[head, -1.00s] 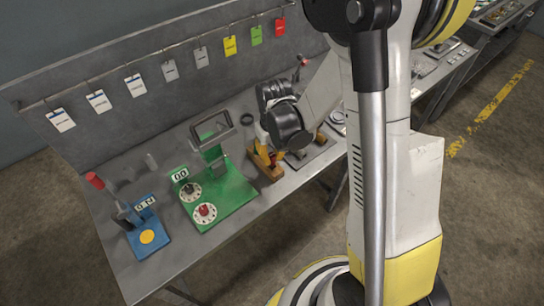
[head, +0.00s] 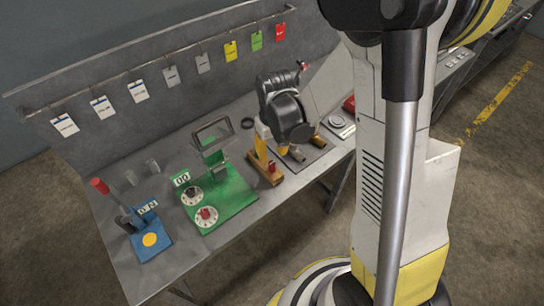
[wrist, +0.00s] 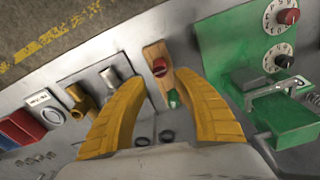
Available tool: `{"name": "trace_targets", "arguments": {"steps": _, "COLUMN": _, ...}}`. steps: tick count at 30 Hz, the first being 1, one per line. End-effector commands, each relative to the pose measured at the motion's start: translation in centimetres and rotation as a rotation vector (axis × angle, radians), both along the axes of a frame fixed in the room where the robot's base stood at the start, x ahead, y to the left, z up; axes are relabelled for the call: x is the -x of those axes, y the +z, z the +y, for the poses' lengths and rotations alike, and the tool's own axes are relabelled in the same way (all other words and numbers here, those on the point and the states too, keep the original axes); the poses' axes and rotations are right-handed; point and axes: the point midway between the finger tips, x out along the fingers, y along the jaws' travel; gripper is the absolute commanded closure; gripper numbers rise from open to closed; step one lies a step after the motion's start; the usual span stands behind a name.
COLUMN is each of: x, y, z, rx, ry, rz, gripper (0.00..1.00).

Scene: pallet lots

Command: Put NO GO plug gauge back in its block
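A wooden block (head: 265,182) stands on the bench to the right of the green fixture. A red-topped piece (head: 271,168) shows at its near end. In the wrist view the block (wrist: 154,52) carries this red-topped piece (wrist: 159,67), with a green piece (wrist: 173,98) farther along. I cannot read a NO GO mark on either, nor tell how deeply they sit. My gripper (wrist: 160,82) has two yellow fingers spread apart, with nothing visibly held between them. It hovers over the block, also seen in the head view (head: 270,148).
A dark plate with a metal cylinder (wrist: 110,78) lies beside the block, with brass cylinders (wrist: 78,97) beyond. The green fixture (head: 225,195) with dials and a raised handle is close on the other side. A blue fixture (head: 150,238) stands farther left. Tags hang behind.

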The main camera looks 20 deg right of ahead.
Motion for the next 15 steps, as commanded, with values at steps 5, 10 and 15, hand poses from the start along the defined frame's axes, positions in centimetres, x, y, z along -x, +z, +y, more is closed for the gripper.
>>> {"name": "trace_targets", "arguments": {"steps": 5, "x": 0.2, "y": 4.7, "z": 0.0, "rx": 0.000, "ry": 0.000, "rz": 0.000, "gripper": 0.65}}
{"name": "trace_targets", "arguments": {"steps": 10, "x": 0.3, "y": 7.3, "z": -0.1, "rx": 0.000, "ry": 0.000, "rz": 0.000, "gripper": 0.65}}
{"name": "trace_targets", "arguments": {"steps": 15, "x": 0.6, "y": 8.8, "z": -0.1, "rx": 0.000, "ry": -0.002, "rz": -0.009, "gripper": 0.65}}
